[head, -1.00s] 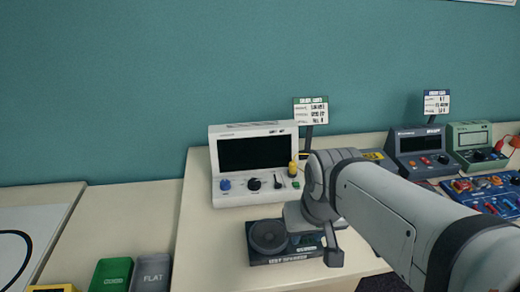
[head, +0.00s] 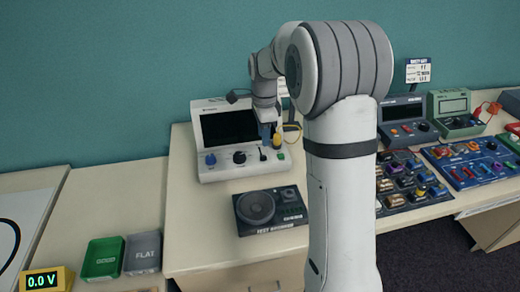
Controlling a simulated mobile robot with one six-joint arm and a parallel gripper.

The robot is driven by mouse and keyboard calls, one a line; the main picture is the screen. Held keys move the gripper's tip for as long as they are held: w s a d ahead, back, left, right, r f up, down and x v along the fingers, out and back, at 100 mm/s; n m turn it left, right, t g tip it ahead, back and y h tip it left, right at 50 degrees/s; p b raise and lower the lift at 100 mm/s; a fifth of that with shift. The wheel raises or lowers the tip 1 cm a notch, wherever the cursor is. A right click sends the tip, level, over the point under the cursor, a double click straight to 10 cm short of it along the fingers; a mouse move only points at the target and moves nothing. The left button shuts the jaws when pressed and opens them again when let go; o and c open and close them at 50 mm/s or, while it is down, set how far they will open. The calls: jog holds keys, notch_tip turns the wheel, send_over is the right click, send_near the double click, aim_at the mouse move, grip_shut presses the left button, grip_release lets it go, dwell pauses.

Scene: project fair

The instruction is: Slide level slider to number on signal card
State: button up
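The white console (head: 213,171) with a dark screen (head: 229,125) stands at the back of the table. Its front panel has a blue knob (head: 211,159), a black knob (head: 239,158), a small dark lever that looks like the slider (head: 263,154), and a green button (head: 281,156). My gripper (head: 266,138) points down over the right part of the panel, close above the lever. Whether it touches the lever, and whether its fingers are open, I cannot tell. The signal card behind the console is almost wholly hidden by my arm; its number cannot be read.
A dark test speaker (head: 270,211) lies in front of the console. A yellow plug (head: 277,140) with a cable is beside my gripper. Green (head: 103,258) and grey (head: 143,252) trays are at lower left. Other consoles and parts (head: 411,184) fill the right side.

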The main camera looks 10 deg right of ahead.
aim_at(263, 156)
jog(key=shift+w+f, duration=0.2)
jog(key=shift+f, duration=0.15)
notch_tip(263, 156, down, 7)
jog(key=shift+f+p, duration=0.15)
jog(key=shift+p, duration=0.2)
grip_shut()
dwell(0.3)
